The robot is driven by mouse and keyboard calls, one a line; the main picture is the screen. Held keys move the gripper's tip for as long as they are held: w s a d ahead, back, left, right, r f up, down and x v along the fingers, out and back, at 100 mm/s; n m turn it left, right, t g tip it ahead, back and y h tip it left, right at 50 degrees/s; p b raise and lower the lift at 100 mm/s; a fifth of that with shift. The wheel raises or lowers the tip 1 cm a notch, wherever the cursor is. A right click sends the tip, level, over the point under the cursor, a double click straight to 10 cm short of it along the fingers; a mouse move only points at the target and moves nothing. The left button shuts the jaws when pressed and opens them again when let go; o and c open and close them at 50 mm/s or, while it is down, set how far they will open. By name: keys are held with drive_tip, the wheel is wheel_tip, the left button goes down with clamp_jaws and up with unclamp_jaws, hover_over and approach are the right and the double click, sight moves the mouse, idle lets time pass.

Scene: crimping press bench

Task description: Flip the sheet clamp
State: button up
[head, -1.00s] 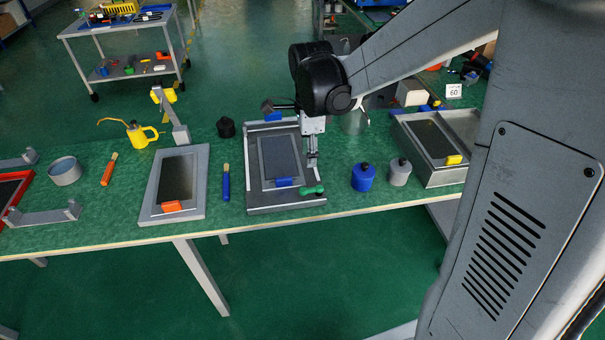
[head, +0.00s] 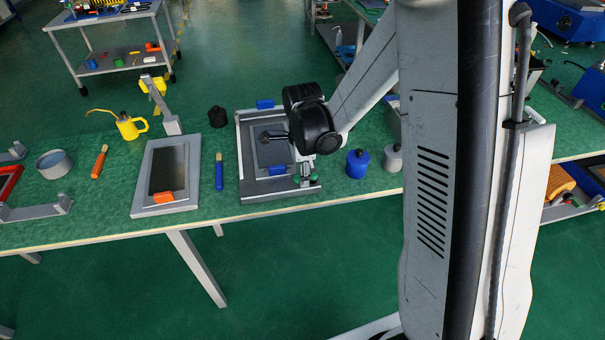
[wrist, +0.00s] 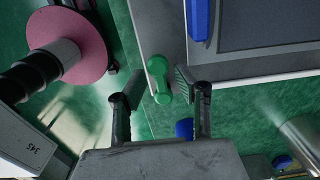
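The sheet clamp's green handle (wrist: 158,80) lies at the edge of the grey fixture (wrist: 163,28) in the wrist view. In the head view the green handle (head: 314,177) is mostly hidden by my gripper (head: 304,173), which is at the fixture's front right corner. In the wrist view my gripper (wrist: 158,98) is open, with one finger on each side of the handle's rounded end. Gaps show between the fingers and the handle. The fixture (head: 245,186) holds a dark sheet (head: 257,153), with a blue block (head: 277,170) at its front edge.
A blue jar (head: 357,163) and a grey jar (head: 392,160) stand right of the fixture. A blue-handled brush (head: 219,174) and a grey framed plate (head: 140,205) lie left. A black knob-like object (head: 217,116) stands behind. A pink disc (wrist: 65,45) shows in the wrist view.

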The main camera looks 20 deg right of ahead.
clamp_jaws()
drive_tip(key=shift+s+n, duration=0.1)
drive_tip(key=shift+n, duration=0.2)
drive_tip(key=shift+s+n+b, duration=0.25)
drive_tip(key=shift+n+b, duration=0.55)
drive_tip(key=shift+n, duration=0.1)
drive_tip(key=n+b, duration=0.1)
drive_tip(key=s+n, duration=0.1)
drive_tip(key=n, duration=0.1)
drive_tip(key=shift+d+b, duration=0.1)
drive_tip(key=shift+b, duration=0.25)
drive_tip(key=n, duration=0.2)
drive_tip(key=n+b, duration=0.1)
drive_tip(key=n, duration=0.1)
drive_tip(key=s+d+n+b, duration=0.1)
drive_tip(key=shift+n, duration=0.4)
drive_tip(key=shift+s+d+n+b, duration=0.2)
drive_tip(key=shift+d+n+b, duration=0.05)
drive_tip(key=shift+n, duration=0.9)
drive_tip(key=shift+s+d+n+b, duration=0.15)
drive_tip(key=shift+d+n+b, duration=0.05)
drive_tip(key=shift+n, duration=0.95)
